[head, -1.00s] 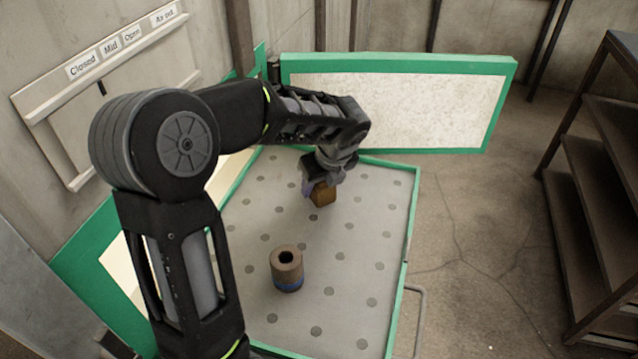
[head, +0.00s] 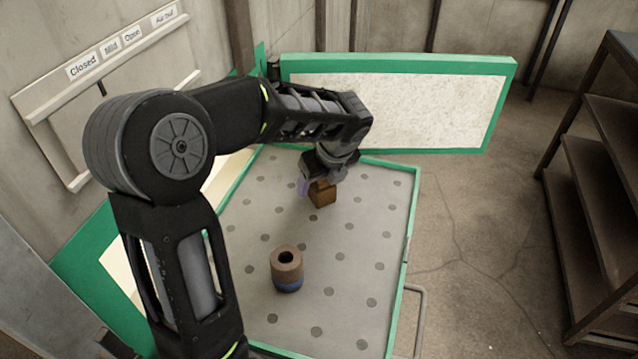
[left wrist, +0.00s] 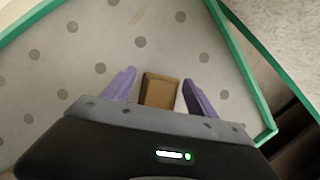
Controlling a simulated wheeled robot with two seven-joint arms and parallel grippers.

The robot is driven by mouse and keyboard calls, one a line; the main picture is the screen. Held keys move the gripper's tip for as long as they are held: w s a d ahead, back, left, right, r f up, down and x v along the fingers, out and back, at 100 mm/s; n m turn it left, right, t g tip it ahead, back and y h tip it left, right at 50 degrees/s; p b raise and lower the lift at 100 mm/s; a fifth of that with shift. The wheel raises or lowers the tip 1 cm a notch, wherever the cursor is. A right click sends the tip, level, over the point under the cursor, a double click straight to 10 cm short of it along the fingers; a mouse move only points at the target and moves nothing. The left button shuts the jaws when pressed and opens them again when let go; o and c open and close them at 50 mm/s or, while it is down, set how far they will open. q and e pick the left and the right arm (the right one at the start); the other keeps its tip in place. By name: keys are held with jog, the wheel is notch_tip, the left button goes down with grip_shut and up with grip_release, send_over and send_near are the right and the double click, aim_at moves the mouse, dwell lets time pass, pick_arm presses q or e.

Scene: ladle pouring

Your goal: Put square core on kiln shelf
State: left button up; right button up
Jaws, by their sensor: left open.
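In the left wrist view the square core (left wrist: 159,90) lies between two purple fingers, with a gap on each side. My left gripper (head: 312,187) is open just above and around the block, and it also shows in the left wrist view (left wrist: 160,88). Part of the block's top is hidden by the gripper in the head view. My right gripper is not in view.
A brown hollow cylinder with a blue band (head: 287,268) stands on the shelf nearer to me. A green-framed panel (head: 400,103) stands behind the shelf. A dark rack (head: 600,190) is at the right. The shelf's right part is clear.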

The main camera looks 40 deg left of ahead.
pick_arm(q)
jog(key=v, duration=1.1)
jog(key=shift+d+f, duration=0.1)
